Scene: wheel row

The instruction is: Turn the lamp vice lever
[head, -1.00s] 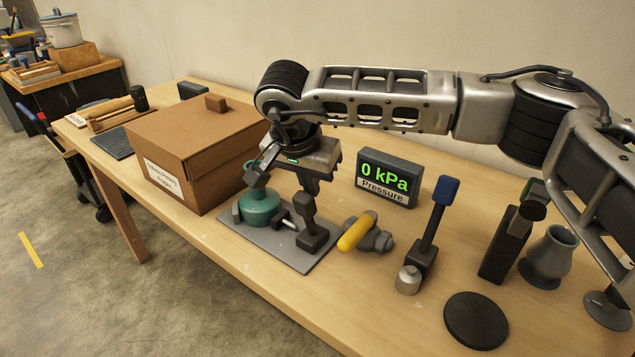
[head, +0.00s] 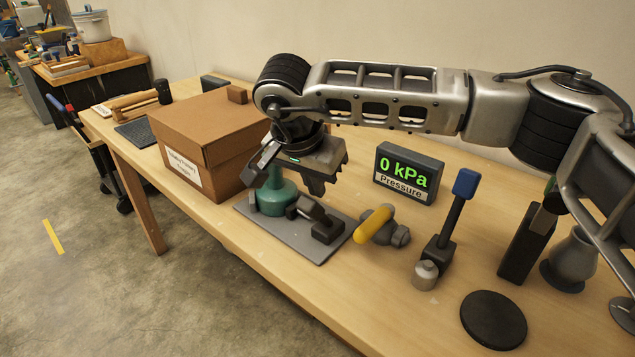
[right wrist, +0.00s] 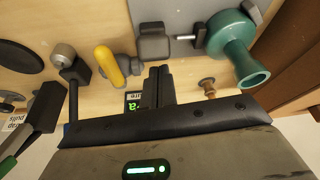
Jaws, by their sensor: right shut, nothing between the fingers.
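The teal lamp (head: 274,197) stands on a grey base plate (head: 258,226), partly hidden behind my right wrist. In the right wrist view the lamp (right wrist: 236,48) is at the upper right and the dark vice part (right wrist: 154,42) at the top middle. My right gripper (head: 318,188) is shut and empty above the lever, apparently apart from it. Its fingers also show in the right wrist view (right wrist: 157,72). My left gripper is out of view.
A yellow-handled valve (head: 377,225), a blue-tipped lever (head: 455,212) and a pressure display (head: 408,172) reading 0 kPa stand to the right. A cardboard box (head: 205,130) is close on the left. A black disc (head: 493,320) lies near the front edge.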

